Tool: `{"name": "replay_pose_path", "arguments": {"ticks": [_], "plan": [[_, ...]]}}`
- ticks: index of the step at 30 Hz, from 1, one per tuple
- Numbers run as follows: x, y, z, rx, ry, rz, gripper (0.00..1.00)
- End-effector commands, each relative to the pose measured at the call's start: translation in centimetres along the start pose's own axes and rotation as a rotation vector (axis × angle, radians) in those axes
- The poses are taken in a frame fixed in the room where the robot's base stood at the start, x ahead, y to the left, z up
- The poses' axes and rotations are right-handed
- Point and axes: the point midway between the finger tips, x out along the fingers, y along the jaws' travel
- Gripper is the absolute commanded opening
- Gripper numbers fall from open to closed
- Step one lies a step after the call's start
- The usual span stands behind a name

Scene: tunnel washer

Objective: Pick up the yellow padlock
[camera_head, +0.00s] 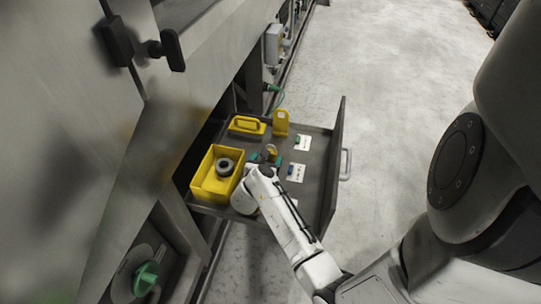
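A small yellow item (271,149), which looks like the yellow padlock, sits in the middle of the open drawer (318,175), just beyond the end of my arm. It is small and partly hidden, so its exact shape is unclear. My gripper (264,160) is over the drawer, close to this item on its near side. My own wrist covers the fingers, so I cannot see whether they are open or touch anything.
A yellow bin (205,181) holding a dark ring (225,166) stands at the drawer's left. A yellow handled case (247,125) and an upright yellow piece (281,123) are at the back. White cards (303,144) lie right. The washer wall (75,150) rises left; open floor lies right.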

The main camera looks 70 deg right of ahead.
Motion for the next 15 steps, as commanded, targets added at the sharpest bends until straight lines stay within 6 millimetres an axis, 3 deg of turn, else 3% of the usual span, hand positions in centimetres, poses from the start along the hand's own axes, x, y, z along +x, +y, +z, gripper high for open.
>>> {"name": "replay_pose_path", "arguments": {"ticks": [9, 15], "plan": [[4.0, 0.0, -0.3, -0.003, -0.005, 0.000, 0.77], [5.1, 0.0, -0.3, -0.003, -0.002, 0.001, 0.77]]}}
